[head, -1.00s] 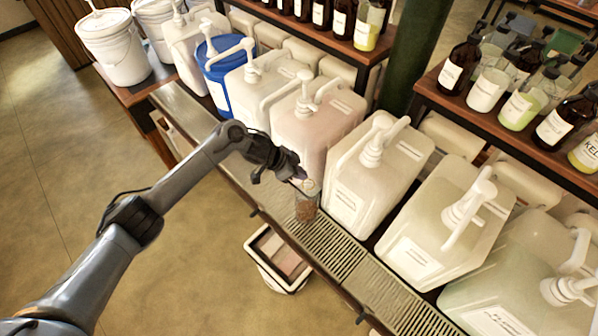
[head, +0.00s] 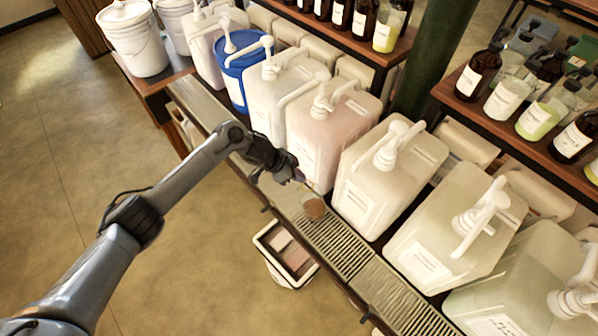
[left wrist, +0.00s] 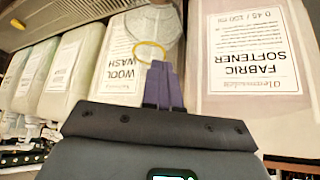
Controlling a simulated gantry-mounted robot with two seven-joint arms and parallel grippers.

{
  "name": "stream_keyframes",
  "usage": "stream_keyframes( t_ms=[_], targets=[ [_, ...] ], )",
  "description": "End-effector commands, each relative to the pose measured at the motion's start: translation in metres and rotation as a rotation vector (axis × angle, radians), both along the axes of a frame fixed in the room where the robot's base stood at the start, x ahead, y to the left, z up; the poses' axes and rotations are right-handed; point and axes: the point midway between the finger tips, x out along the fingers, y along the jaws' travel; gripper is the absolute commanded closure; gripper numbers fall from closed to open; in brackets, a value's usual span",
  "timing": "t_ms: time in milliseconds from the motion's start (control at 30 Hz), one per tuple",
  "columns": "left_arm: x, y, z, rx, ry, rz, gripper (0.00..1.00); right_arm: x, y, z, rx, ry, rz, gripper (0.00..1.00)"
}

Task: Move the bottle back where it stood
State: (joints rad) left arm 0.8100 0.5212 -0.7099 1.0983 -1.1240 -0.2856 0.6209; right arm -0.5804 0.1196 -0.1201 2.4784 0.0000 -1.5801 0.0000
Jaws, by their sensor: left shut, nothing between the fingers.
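A small clear bottle (head: 314,209) with brownish contents is on the slatted ledge, in front of the jugs. I cannot tell whether it stands quite upright. My left gripper (head: 299,177) is just above and left of it in the head view, shut and empty. In the left wrist view the shut purple fingers (left wrist: 163,84) end beside a yellow ring (left wrist: 150,51) at the clear bottle's (left wrist: 157,24) mouth. I cannot tell whether they touch it. My right gripper is not in view.
Large pump jugs line the ledge (head: 345,250), including a pinkish one (head: 325,135) behind the bottle. A blue bucket (head: 240,80) and white buckets (head: 133,40) stand farther left. Shelves of bottles are behind. A tray (head: 285,252) sits below the ledge.

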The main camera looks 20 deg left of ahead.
Motion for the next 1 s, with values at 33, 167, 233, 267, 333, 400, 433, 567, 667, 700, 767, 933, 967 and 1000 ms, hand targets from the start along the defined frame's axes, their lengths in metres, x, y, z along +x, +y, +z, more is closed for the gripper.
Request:
stream_keyframes(
  t_ms=[33,167,233,267,333,400,433,567,667,700,767,933,967,1000],
  targets=[
    [-0.003,0.0,0.002,0.003,0.008,-0.001,1.0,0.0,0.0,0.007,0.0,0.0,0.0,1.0],
    [-0.001,0.0,0.004,0.001,0.003,0.0,1.0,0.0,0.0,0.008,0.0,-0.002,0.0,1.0],
    [-0.001,0.001,0.006,0.001,0.002,0.002,1.0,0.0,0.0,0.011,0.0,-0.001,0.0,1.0],
    [0.0,0.002,0.007,0.002,0.002,0.003,1.0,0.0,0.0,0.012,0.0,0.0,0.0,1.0],
    [-0.002,0.009,0.004,0.004,0.001,0.006,1.0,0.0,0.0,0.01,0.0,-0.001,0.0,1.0],
    [-0.007,0.017,0.004,0.003,-0.001,0.005,1.0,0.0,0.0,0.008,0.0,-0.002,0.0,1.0],
    [-0.01,0.021,0.004,0.003,-0.001,0.005,1.0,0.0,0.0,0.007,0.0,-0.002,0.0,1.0],
    [-0.023,0.041,0.004,0.002,-0.002,0.007,1.0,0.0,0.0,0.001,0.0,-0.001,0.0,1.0],
    [-0.033,0.057,0.005,0.003,-0.003,0.004,1.0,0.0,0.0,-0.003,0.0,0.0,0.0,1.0],
    [-0.037,0.063,0.005,0.002,-0.003,0.005,1.0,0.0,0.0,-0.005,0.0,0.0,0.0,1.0],
    [-0.042,0.072,0.005,0.002,-0.004,0.006,1.0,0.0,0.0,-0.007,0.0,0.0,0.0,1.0],
    [-0.055,0.091,0.006,0.001,-0.004,0.005,1.0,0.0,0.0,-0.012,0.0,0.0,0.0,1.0],
    [-0.057,0.094,0.006,0.001,-0.004,0.005,1.0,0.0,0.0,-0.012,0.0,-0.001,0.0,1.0],
    [-0.058,0.097,0.007,0.0,-0.003,0.005,1.0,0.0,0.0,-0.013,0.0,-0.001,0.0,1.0]
  ],
)
